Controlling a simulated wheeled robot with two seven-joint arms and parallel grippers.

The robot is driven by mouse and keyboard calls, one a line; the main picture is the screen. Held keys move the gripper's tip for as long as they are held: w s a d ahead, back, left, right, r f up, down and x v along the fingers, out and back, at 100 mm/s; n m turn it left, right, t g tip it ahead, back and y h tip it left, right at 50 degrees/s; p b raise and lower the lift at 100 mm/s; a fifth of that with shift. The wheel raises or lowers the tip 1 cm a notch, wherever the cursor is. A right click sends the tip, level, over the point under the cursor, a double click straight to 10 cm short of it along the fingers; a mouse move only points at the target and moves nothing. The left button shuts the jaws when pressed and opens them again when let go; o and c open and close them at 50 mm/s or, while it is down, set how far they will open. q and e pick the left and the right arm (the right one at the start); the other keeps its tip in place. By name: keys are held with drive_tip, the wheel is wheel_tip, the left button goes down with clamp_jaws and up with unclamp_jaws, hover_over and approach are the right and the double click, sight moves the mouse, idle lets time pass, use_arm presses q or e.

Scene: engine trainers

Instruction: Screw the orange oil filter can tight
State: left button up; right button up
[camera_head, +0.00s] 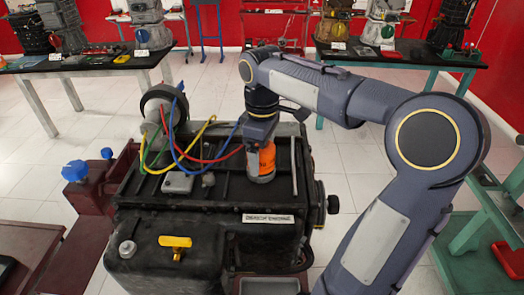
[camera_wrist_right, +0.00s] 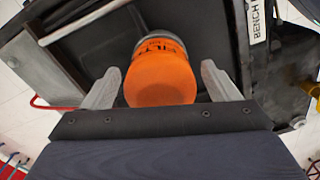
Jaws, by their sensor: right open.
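The orange oil filter can (camera_head: 262,161) stands upright on top of the black engine block (camera_head: 200,236), toward its right side. In the right wrist view the can (camera_wrist_right: 162,72) shows its orange end and part of its lettering, with a grey band at its far end. My right gripper (camera_head: 262,146) is above the can, pointing down, and hides its top in the head view. In the right wrist view the right gripper (camera_wrist_right: 160,85) is open, one finger on each side of the can, with small gaps visible. My left gripper is not in view.
Coloured cables (camera_head: 190,150) arch over the block left of the can. A yellow handle (camera_head: 175,241) and a grey cap (camera_head: 127,249) are at the front. A maroon stand (camera_head: 95,200) with blue knobs is at left. Tables with other engines stand behind.

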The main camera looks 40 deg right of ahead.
drive_tip(key=shift+f, duration=0.1)
drive_tip(key=shift+c, duration=0.2)
drive_tip(key=c, duration=0.9)
drive_tip(key=shift+c, duration=0.2)
